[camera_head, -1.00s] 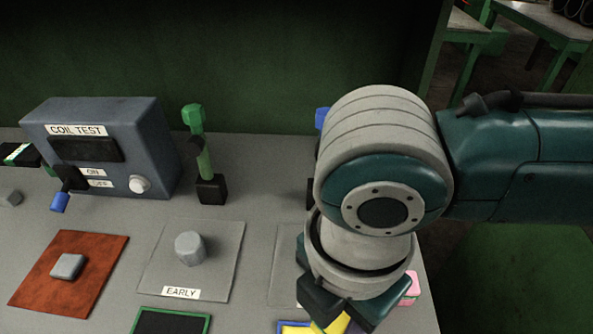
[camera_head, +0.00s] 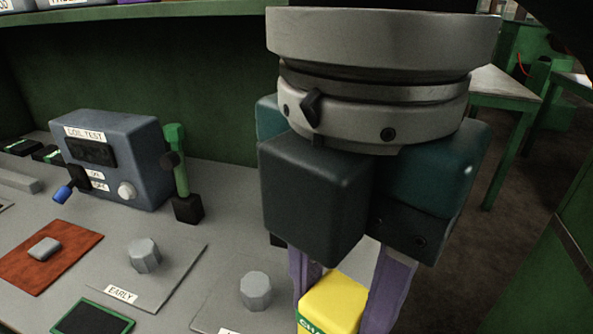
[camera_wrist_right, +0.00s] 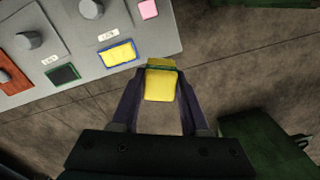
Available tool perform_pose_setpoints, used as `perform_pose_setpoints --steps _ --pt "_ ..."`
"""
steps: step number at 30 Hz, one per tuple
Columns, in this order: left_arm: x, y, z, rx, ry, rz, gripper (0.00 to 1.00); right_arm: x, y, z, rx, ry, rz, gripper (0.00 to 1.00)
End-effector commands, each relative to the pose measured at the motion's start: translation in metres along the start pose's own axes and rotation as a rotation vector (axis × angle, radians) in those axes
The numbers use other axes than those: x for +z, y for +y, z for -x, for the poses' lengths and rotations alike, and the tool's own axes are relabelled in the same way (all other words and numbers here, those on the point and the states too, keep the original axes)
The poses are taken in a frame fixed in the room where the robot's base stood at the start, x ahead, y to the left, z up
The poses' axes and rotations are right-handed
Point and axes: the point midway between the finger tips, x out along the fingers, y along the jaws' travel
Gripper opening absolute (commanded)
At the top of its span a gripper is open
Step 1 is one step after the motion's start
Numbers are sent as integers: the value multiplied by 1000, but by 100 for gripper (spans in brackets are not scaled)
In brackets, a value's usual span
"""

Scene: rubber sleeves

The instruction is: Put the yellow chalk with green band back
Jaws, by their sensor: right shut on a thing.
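My right gripper (camera_head: 338,308) is shut on a yellow block with a green band (camera_head: 335,292), held between its two purple fingers. Part of a label shows on the band in the head view; the block's lower end is cut off by the frame. In the right wrist view the gripper (camera_wrist_right: 160,92) holds the block (camera_wrist_right: 160,86), green band toward its far end. There it appears against the floor, just beside the console's edge. A blue-rimmed holder (camera_wrist_right: 118,54) with yellow inside lies on the console. My left gripper is not in view.
A green-rimmed dark pad (camera_wrist_right: 63,74) lies beside the blue-rimmed holder, and a pink block (camera_wrist_right: 148,8) is farther along. Grey knobs, including one (camera_head: 144,256) above an EARLY label, stand up from the console. The coil test box (camera_head: 112,158) and a green lever (camera_head: 179,160) stand behind.

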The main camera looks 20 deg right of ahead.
Motion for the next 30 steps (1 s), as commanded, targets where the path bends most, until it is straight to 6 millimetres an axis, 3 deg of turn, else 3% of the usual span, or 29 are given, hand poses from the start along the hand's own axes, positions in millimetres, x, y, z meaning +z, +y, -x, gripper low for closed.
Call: perform_pose_setpoints --steps 5,15,30 --pt "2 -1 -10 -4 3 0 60 0 -2 -27 -5 -2 8 0" --pt "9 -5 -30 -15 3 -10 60 1 -2 -125 -4 -4 5 0" --pt "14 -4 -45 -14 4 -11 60 1 -2 -192 -1 -5 7 0"
